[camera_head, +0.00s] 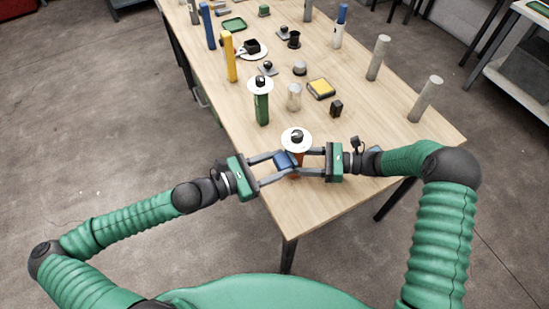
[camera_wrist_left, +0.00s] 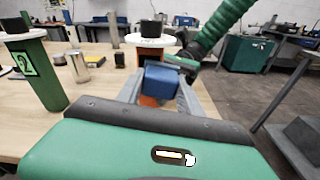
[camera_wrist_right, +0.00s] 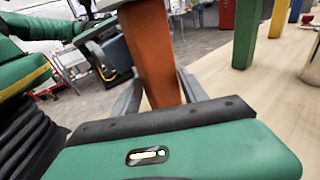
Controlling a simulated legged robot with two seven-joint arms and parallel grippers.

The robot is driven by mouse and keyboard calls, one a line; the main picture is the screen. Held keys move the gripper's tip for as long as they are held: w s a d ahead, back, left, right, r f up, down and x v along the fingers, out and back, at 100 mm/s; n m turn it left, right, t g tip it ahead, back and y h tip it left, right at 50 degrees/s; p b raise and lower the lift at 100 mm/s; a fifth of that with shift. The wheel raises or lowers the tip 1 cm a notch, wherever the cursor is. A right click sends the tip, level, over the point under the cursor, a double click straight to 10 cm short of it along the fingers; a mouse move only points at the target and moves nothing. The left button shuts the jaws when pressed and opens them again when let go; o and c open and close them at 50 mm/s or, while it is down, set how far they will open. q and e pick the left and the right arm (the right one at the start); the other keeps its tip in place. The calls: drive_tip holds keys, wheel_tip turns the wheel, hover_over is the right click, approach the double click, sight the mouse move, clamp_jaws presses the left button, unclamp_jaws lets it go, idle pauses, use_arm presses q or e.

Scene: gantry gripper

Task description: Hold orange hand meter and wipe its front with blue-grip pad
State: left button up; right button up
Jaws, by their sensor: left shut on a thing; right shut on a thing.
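The orange hand meter is upright near the table's front edge, topped by a white disc (camera_head: 297,146) and black knob. Its orange body (camera_wrist_right: 150,55) fills the middle of the right wrist view, between the fingers of my right gripper (camera_head: 303,164), which is shut on it. My left gripper (camera_head: 280,166) is shut on the blue grip (camera_head: 284,159) of the pad. In the left wrist view the blue grip (camera_wrist_left: 162,80) is directly in front of the orange body (camera_wrist_left: 149,101). The pad's wiping face is hidden, so contact cannot be told.
A green meter (camera_head: 262,108) with a white disc stands behind on the wooden table (camera_head: 330,203). A metal cup (camera_head: 294,97), a yellow-topped block (camera_head: 321,88), a small black block (camera_head: 336,108) and grey posts (camera_head: 425,98) stand farther back. The table's front corner is clear.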

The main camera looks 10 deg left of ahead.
use_arm(q)
drive_tip(key=shift+w+a, duration=0.3)
drive_tip(key=shift+w, duration=0.35)
drive_tip(key=shift+w+a, duration=0.35)
drive_tip(key=shift+w, duration=0.3)
drive_tip(key=shift+w+a, duration=0.3)
drive_tip(key=shift+w, duration=0.35)
use_arm(e)
drive_tip(key=shift+s+a, duration=0.1)
drive_tip(key=shift+s, duration=0.05)
use_arm(q)
drive_tip(key=f+v, duration=0.1)
drive_tip(key=v, duration=0.8)
drive_tip(key=x, duration=0.6)
drive_tip(key=shift+w+r, duration=0.25)
drive_tip(key=shift+r, duration=0.05)
drive_tip(key=shift+x, duration=1.15)
drive_tip(key=shift+s+d+r, duration=0.15)
drive_tip(key=shift+s, duration=0.05)
